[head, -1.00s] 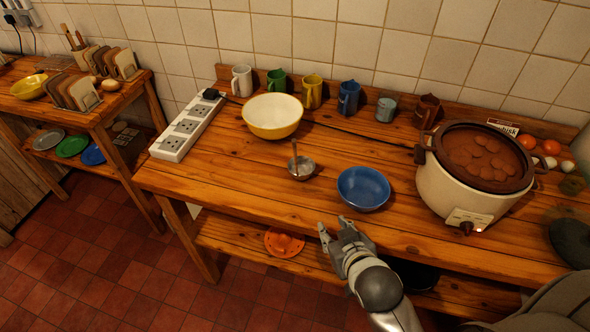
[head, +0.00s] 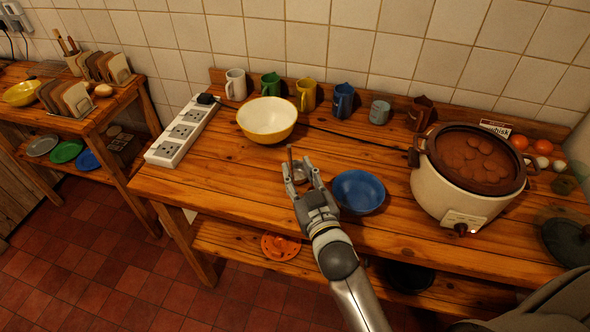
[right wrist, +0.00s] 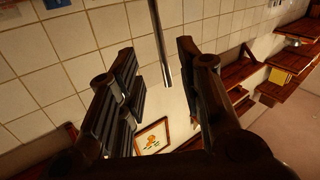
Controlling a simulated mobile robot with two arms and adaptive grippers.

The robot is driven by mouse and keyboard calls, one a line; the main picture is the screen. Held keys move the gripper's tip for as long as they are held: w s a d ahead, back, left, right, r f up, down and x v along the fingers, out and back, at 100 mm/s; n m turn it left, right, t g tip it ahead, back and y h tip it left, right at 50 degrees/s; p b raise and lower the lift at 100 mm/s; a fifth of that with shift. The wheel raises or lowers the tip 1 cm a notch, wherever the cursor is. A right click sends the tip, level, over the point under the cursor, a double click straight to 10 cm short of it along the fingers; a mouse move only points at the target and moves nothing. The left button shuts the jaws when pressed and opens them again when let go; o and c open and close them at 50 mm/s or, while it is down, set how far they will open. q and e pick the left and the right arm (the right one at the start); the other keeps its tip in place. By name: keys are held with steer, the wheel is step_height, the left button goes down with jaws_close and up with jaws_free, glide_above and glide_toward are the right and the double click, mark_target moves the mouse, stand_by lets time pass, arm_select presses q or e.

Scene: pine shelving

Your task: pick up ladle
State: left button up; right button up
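The metal ladle (head: 300,174) stands on the wooden table with its thin handle pointing up, between the yellow bowl and the blue bowl. My right gripper (head: 302,182) is open at the near side of the ladle, its fingertips partly hiding the ladle's cup. In the right wrist view the ladle's handle (right wrist: 160,45) shows as a thin grey rod in the gap between the two spread fingers of the right gripper (right wrist: 156,65). I cannot tell whether a finger touches it. My left gripper is not in view.
A blue bowl (head: 358,192) stands close to the right of my right gripper. A yellow bowl (head: 267,120) is behind the ladle. A slow cooker (head: 468,185) is at the right, a power strip (head: 184,132) at the left. Mugs line the wall.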

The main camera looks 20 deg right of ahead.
mark_target(290, 157)
steer(key=w+p, duration=0.1)
steer(key=w, duration=0.1)
steer(key=w+p, duration=0.1)
steer(key=w, duration=0.2)
steer(key=shift+w+a+r, duration=0.15)
steer(key=shift+w+r, duration=0.05)
steer(key=shift+w, duration=0.05)
steer(key=shift+w+f, duration=0.1)
steer(key=shift+w, duration=0.25)
jaws_close()
